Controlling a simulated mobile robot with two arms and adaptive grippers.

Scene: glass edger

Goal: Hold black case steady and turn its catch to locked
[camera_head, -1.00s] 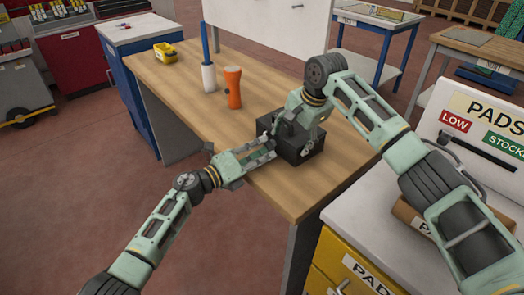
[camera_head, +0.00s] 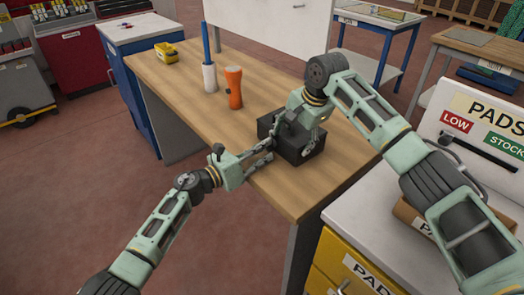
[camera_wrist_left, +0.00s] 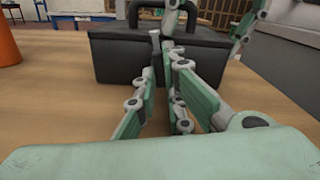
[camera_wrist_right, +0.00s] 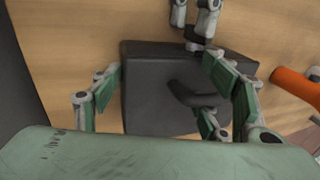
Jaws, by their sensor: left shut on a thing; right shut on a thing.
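The black case (camera_head: 297,150) stands upright on the wooden table near its front edge; its dark body also shows in the left wrist view (camera_wrist_left: 110,60) and the right wrist view (camera_wrist_right: 150,105).
An orange flashlight (camera_head: 234,88), a white-and-blue upright tool (camera_head: 209,75) and a yellow item (camera_head: 165,52) stand farther left on the table (camera_head: 185,90). A white-topped cabinet with yellow drawers (camera_head: 350,275) is close on the right. The table's front left is clear.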

